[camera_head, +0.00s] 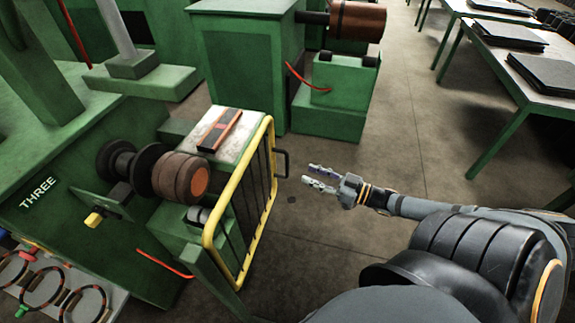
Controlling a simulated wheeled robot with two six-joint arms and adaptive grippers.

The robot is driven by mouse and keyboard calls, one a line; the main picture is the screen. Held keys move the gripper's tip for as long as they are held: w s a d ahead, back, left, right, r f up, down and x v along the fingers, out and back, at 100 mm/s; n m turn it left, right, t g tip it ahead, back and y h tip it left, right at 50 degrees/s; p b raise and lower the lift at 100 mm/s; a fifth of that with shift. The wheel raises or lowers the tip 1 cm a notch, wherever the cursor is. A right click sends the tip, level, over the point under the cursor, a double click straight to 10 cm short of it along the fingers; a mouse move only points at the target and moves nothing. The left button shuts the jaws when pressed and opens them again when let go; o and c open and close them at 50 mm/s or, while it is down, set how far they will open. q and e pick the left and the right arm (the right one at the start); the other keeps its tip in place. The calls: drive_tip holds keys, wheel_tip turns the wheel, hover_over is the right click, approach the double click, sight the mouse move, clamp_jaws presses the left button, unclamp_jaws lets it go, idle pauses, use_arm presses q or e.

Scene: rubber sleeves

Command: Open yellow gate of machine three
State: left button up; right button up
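The green machine marked THREE (38,193) stands at the left. Its gate, a yellow frame (228,195) with dark vertical bars, stands along the machine's right side, next to the copper-brown roller (181,177). A small dark handle (283,162) sticks out from the gate's right edge. My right gripper (312,177) is just right of the handle, apart from it, pointing left. Its two fingers are spread with a gap between them, and nothing is held. My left gripper is not in view.
A light-topped stand (228,133) with a dark flat tool is behind the gate. Another green machine (247,60) stands at the back. Tables with black sheets (510,34) are at the upper right. The floor right of the gate is clear.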

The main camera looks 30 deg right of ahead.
sight(288, 167)
drive_tip(key=b+x, duration=0.2)
drive_tip(key=x, duration=0.2)
drive_tip(key=b+x, duration=0.3)
drive_tip(key=x, duration=0.2)
drive_tip(key=shift+f+b, duration=0.25)
drive_tip(key=shift+b, duration=0.1)
drive_tip(key=shift+w+r, duration=0.15)
drive_tip(key=shift+r, duration=0.05)
drive_tip(key=shift+c, duration=0.3)
clamp_jaws()
